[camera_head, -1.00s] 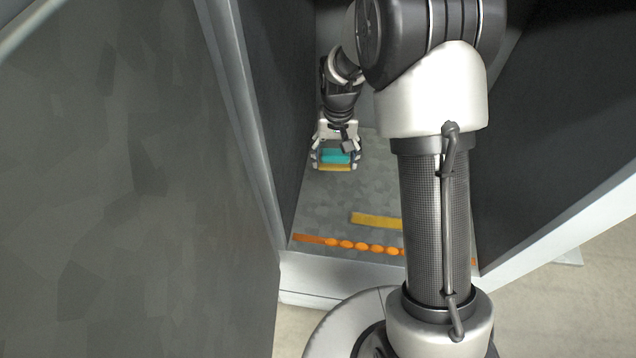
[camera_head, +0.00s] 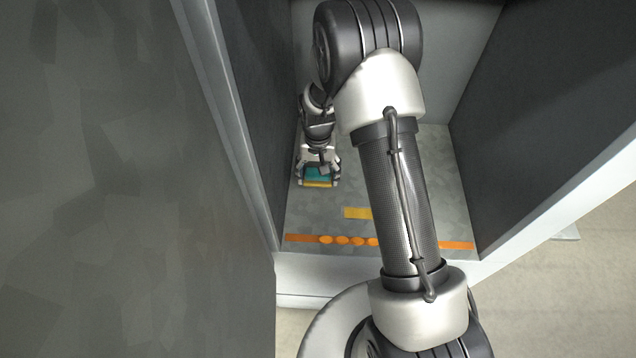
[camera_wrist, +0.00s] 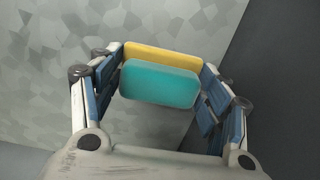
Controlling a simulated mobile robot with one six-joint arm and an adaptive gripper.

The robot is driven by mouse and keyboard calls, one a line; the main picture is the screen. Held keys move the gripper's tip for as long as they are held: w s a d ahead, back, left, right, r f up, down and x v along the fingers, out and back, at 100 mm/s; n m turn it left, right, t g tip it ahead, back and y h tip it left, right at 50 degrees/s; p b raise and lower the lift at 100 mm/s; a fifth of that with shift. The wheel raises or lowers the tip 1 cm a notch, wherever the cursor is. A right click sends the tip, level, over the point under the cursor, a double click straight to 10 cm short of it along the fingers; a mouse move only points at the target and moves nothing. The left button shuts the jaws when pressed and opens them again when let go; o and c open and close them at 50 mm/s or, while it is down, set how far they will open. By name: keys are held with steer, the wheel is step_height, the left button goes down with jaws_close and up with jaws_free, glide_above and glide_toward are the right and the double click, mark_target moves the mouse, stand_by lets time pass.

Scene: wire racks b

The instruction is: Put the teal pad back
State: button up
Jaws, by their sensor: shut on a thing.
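The teal pad (camera_head: 318,174) is between the fingers of my gripper (camera_head: 318,181), inside the grey bay near its left wall. In the wrist view my gripper (camera_wrist: 162,68) has its blue-lined fingers shut at both ends of the teal pad (camera_wrist: 158,84). A yellow band (camera_wrist: 162,57) lies along the pad's far side; I cannot tell whether it is part of the pad. The gap between the pad and the bay floor is hard to judge.
A yellow strip (camera_head: 357,213) lies on the bay floor, partly behind my arm. An orange strip with several orange ovals (camera_head: 342,240) runs along the front edge. Dark walls stand at left (camera_head: 262,110) and right (camera_head: 545,120). The floor right of my arm looks clear.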

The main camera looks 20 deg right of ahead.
mark_target(318, 182)
steer(key=shift+f+b, duration=0.45)
steer(key=shift+f, duration=1.55)
steer(key=shift+f, duration=0.25)
steer(key=o, duration=1.1)
